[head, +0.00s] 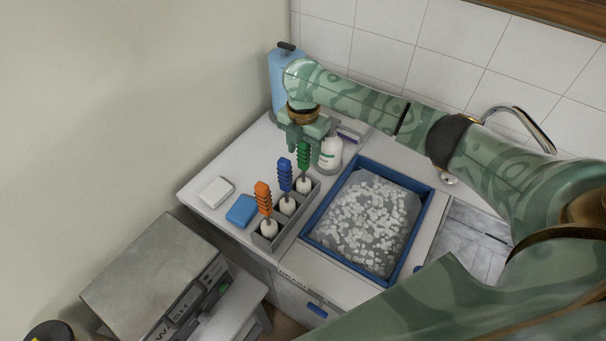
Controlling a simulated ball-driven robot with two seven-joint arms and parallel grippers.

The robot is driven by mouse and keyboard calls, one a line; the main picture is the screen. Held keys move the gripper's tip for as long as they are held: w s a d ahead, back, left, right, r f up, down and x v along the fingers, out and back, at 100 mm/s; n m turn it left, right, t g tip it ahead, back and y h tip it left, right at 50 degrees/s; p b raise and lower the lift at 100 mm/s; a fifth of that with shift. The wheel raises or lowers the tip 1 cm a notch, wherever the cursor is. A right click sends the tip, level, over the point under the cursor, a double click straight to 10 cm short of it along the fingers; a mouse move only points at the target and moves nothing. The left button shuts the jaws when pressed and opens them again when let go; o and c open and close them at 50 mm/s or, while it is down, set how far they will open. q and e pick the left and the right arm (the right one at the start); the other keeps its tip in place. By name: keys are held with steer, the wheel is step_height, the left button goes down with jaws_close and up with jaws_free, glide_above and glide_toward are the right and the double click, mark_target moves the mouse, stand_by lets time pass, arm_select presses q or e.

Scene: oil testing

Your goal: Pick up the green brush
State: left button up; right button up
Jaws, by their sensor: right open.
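The green brush (303,156) stands upright in the far slot of a grey holder (310,196), its white head (304,186) at the bottom. My right gripper (301,145) is above it, pointing down, with its fingers at the top of the green handle. The gripper is open and hides part of the handle's upper end. I cannot tell whether the fingers touch it. A blue brush (286,175) and an orange brush (264,198) stand in the same holder, nearer to me. My left gripper is not in view.
A white bottle (330,154) stands close to the right of the green brush. A blue-framed tray (312,229) of white pieces lies right of the holder. A blue sponge (242,211) and a white block (216,192) lie left. A blue container (284,72) stands behind the gripper.

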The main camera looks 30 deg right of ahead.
steer(key=shift+d+r, duration=0.1)
steer(key=shift+c, duration=0.9)
steer(key=c, duration=0.8)
